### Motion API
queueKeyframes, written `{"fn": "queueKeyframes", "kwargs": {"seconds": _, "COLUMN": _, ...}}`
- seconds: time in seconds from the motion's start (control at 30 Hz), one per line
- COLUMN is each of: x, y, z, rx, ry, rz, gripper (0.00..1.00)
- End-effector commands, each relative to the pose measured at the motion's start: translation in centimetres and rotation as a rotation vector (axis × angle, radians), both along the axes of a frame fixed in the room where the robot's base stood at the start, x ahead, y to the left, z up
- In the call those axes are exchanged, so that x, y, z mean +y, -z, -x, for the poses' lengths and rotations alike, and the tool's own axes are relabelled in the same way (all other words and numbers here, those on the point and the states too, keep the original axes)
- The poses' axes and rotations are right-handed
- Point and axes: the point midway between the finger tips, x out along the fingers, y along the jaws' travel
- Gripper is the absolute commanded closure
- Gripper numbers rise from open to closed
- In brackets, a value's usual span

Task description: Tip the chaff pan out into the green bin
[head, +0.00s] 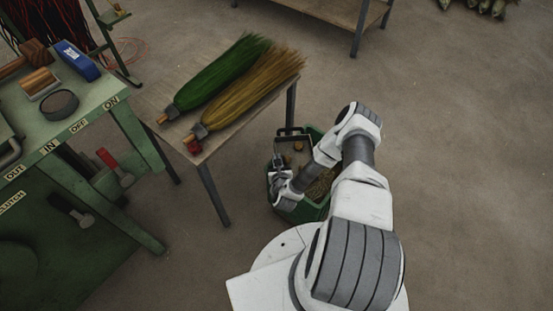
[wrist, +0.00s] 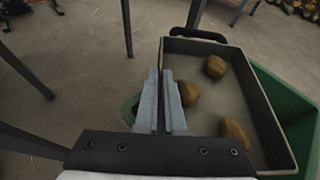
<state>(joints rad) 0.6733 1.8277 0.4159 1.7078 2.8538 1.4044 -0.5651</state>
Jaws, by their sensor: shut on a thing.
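The chaff pan (head: 306,143) is a dark, shallow rectangular tray with a looped handle at its far end. In the wrist view the pan (wrist: 222,110) is to the right of the fingers, with three brown lumps (wrist: 190,94) on its floor. The green bin (head: 285,212) stands on the floor under the pan and my arm; its green wall also shows in the wrist view (wrist: 292,110). Some straw-coloured stuff shows in the bin. My gripper (head: 274,172) is shut on the pan's left side wall, and the pan looks roughly level above the bin. My arm hides part of both.
A table (head: 222,128) with a green broom (head: 222,72) and a tan broom (head: 250,88) stands left of the bin, its leg close by. A green machine bench (head: 75,125) is further left. The floor (head: 460,150) to the right is clear.

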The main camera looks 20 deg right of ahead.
Motion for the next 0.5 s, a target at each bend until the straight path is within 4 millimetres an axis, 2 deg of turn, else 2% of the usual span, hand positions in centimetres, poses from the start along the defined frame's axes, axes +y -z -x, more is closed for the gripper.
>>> {"fn": "queueKeyframes", "kwargs": {"seconds": 0.5, "x": -1.5, "y": -4.7, "z": 0.3, "rx": -0.081, "ry": 0.003, "rz": -0.299, "gripper": 1.00}}
